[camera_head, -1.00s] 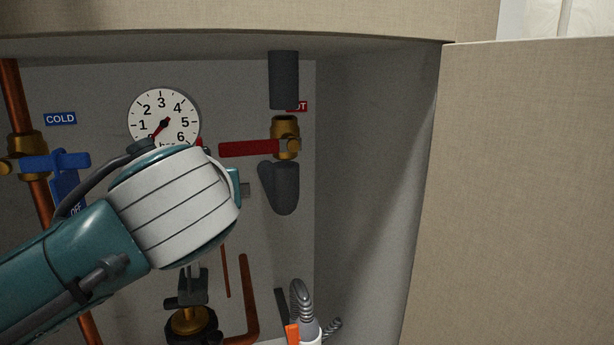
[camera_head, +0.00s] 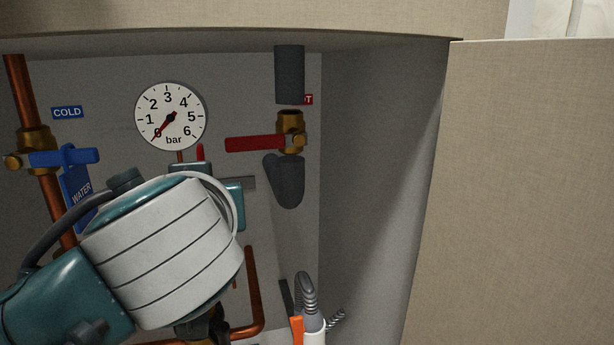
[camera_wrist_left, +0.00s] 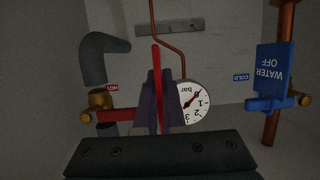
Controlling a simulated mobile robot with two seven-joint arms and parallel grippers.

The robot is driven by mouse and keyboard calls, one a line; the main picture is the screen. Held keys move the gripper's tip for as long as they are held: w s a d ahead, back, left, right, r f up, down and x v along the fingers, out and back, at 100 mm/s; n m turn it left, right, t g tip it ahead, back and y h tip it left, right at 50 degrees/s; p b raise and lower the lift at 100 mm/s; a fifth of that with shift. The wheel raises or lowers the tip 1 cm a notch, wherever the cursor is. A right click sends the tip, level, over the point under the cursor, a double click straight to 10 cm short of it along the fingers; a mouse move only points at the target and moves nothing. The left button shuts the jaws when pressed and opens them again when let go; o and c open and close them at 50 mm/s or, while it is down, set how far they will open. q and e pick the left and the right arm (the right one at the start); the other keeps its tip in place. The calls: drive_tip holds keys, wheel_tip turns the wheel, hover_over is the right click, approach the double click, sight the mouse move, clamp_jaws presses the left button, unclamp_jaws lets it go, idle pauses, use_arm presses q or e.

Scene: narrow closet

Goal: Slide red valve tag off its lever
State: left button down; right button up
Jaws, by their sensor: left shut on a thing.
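The red valve tag (camera_wrist_left: 157,87) shows edge-on as a thin red strip between the purple-grey fingers of my left gripper (camera_wrist_left: 160,95) in the wrist view. The gripper is shut on it. In the head view the tag's red tip (camera_head: 200,152) shows above my left gripper (camera_head: 190,169), with most of the tag hidden by my wrist. The red lever (camera_head: 254,143) on the brass valve (camera_head: 291,133) points left; in the picture a gap separates its free end from the red tip. The lever also shows in the wrist view (camera_wrist_left: 115,115). My right gripper is not in view.
The pressure gauge (camera_head: 170,116) is just above my gripper. A blue lever (camera_head: 65,157) with a blue tag (camera_head: 77,188) and copper pipe (camera_head: 24,95) are left. Grey pipe (camera_head: 289,75) meets the valve.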

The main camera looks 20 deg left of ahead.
use_arm(q)
drive_tip(key=s+d+f, duration=0.1)
drive_tip(key=s+d, duration=0.5)
drive_tip(key=s, duration=0.2)
drive_tip(key=shift+s+f, duration=0.15)
drive_tip(key=shift+f, duration=0.1)
idle(0.4)
drive_tip(key=shift+d, duration=0.15)
